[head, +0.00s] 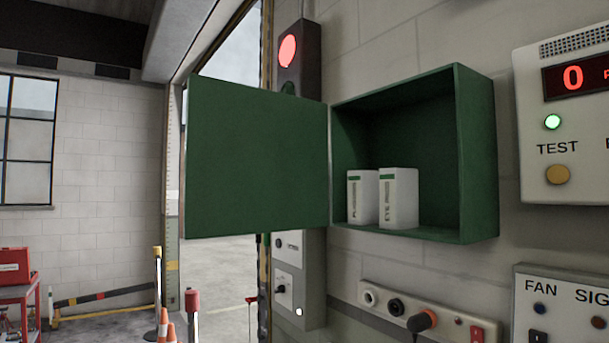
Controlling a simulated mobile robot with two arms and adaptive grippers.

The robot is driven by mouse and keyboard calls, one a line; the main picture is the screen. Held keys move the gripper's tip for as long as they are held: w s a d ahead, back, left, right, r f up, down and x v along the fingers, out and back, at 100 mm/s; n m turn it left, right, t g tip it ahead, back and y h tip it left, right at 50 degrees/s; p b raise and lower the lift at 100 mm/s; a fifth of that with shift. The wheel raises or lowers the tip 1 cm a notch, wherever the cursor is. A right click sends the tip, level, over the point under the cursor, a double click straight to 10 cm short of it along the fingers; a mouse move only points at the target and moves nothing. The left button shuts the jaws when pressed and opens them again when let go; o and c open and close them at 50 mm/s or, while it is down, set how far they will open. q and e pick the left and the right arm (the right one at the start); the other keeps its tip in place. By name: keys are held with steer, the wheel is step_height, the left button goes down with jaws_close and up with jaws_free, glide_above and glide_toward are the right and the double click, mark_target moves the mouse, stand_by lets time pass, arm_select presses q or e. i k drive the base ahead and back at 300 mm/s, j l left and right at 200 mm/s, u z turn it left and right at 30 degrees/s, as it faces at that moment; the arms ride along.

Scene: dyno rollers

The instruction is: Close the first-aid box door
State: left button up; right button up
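The green first-aid box (478,160) is fixed to the white block wall and its front is open. Its green door (255,160) is swung wide to the left, hinged at the box's left edge, with its plain face toward me. Two white cartons stand upright inside the box: the left carton (362,198) with partly readable lettering, and the right carton (399,200) marked "EYE" and more. Neither of my grippers is in the head view.
A test panel (560,125) is on the wall at right. The space before the door and box looks clear.

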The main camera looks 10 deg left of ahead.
mark_target(256, 159)
steer(key=i+j+z, duration=0.1)
steer(key=z, duration=0.35)
steer(key=j+z, duration=0.25)
steer(key=z, duration=0.2)
steer(key=i+j+z, duration=0.1)
steer(key=z, duration=0.35)
steer(key=j+z, duration=0.15)
steer(key=j, duration=0.4)
steer(key=j+z, duration=0.15)
steer(key=j, duration=0.35)
steer(key=j+z, duration=0.15)
steer(key=j, duration=0.4)
steer(key=k+j+z, duration=0.15)
steer(key=j, duration=0.35)
steer(key=k+j+z, duration=0.1)
steer(key=j, duration=0.75)
steer(key=k+j, duration=0.1)
steer(key=j, duration=0.3)
